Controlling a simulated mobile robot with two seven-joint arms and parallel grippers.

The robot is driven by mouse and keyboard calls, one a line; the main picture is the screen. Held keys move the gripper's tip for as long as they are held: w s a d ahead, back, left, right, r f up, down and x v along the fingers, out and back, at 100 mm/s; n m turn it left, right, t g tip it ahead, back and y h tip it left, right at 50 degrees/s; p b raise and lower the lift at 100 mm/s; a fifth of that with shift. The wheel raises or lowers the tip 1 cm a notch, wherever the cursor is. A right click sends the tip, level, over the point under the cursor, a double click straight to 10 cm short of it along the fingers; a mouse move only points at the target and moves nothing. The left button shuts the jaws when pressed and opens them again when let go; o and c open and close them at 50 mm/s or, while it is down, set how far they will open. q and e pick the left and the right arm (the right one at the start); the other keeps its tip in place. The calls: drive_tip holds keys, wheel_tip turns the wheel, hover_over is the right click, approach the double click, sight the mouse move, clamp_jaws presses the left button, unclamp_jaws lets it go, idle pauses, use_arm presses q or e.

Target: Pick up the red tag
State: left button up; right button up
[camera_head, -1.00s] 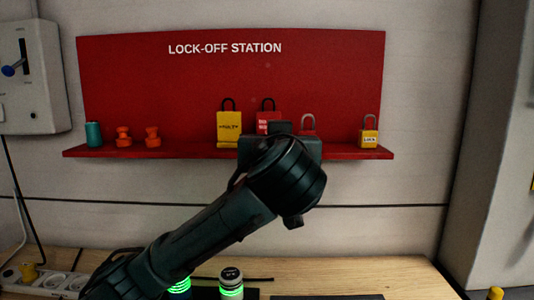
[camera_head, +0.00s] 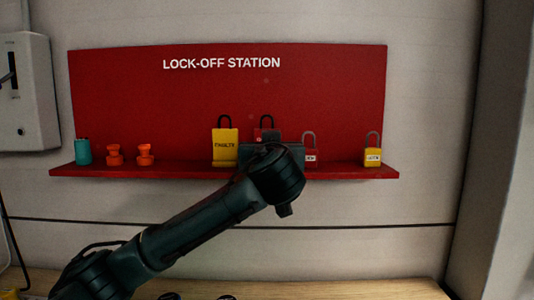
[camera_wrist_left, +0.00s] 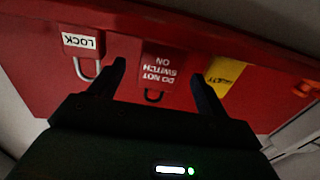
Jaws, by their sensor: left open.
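The red tag (camera_head: 266,134) with a dark hoop on top stands on the red shelf, partly hidden behind my left gripper in the head view. In the left wrist view the red tag (camera_wrist_left: 158,72) appears upside down, with white words "DO NOT SWITCH ON". My left gripper (camera_wrist_left: 157,73) is open, with one finger on each side of the tag in that view. I cannot tell whether the fingers touch it. In the head view my left gripper (camera_head: 272,153) is seen from behind, its fingertips hidden. My right gripper is not in view.
A yellow padlock (camera_head: 373,156), orange pieces (camera_head: 145,154) and a teal can (camera_head: 83,151) share the shelf (camera_head: 345,172). The red back panel (camera_head: 330,95) rises behind.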

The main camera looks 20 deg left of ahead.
use_arm(q)
drive_tip(key=w, duration=0.1)
drive_tip(key=w+a+r+p, duration=0.1)
drive_tip(key=shift+w, duration=0.3)
drive_tip(key=shift+w+a+f, duration=0.2)
drive_tip(key=shift+w, duration=0.3)
drive_tip(key=c, duration=1.1)
drive_tip(key=shift+r, duration=0.1)
wheel_tip(320, 180, up, 28)
drive_tip(key=shift+f+p, duration=0.1)
drive_tip(key=shift+p, duration=0.25)
